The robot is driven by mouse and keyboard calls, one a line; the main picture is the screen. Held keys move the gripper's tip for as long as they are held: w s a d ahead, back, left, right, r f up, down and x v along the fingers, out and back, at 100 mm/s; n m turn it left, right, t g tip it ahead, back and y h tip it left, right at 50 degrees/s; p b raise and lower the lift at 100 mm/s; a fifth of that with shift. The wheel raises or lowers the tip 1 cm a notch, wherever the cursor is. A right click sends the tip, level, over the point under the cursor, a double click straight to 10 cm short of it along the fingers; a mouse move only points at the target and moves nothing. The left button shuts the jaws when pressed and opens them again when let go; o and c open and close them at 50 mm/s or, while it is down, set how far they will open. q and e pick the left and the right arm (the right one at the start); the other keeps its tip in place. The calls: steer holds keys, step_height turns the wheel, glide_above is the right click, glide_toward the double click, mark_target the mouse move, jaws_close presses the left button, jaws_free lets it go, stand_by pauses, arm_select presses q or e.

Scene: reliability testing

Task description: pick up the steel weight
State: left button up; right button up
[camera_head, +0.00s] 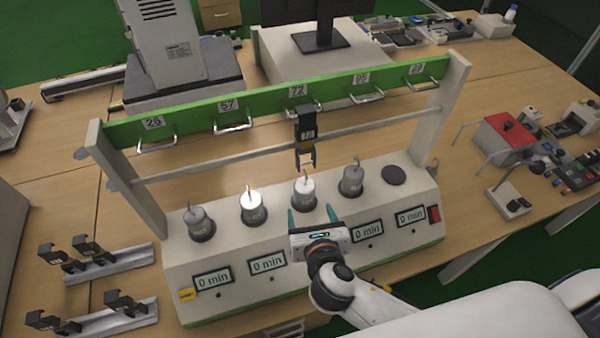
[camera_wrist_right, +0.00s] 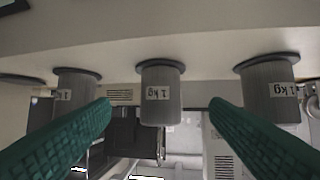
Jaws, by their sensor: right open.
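Several steel weights with hooks on top stand in a row on the tester's sloped panel. The steel weight (camera_head: 304,193) in front of my right gripper (camera_head: 312,211) is third from the left; others are a bright one (camera_head: 252,208) on its left and a darker one (camera_head: 351,182) on its right. My right gripper is open and empty. In the right wrist view, the weight labelled 1 kg (camera_wrist_right: 160,92) shows upside down between the two green fingers (camera_wrist_right: 159,105), with no visible contact. My left gripper is not in view.
A black clip (camera_head: 306,135) hangs from the rail above this weight. The green hook board (camera_head: 270,105) spans behind. An empty black pad (camera_head: 393,175) lies at the row's right end. Timer displays (camera_head: 268,263) line the front. Metal brackets (camera_head: 110,263) lie at the left.

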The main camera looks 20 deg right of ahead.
mark_target(307, 198)
steer(key=x, duration=0.3)
steer(key=shift+w+p, duration=0.2)
steer(key=shift+p, duration=0.2)
steer(key=w, duration=0.2)
steer(key=w+p, duration=0.1)
steer(key=shift+w+d+f, duration=0.3)
steer(key=shift+x, duration=1.2)
steer(key=shift+w+f, duration=0.2)
steer(key=shift+w, duration=0.15)
steer(key=shift+s, duration=0.1)
steer(key=c, duration=0.4)
jaws_close()
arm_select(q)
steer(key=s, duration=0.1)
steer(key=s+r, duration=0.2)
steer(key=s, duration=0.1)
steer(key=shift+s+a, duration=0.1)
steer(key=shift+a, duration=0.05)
arm_select(e)
steer(key=shift+r, duration=0.2)
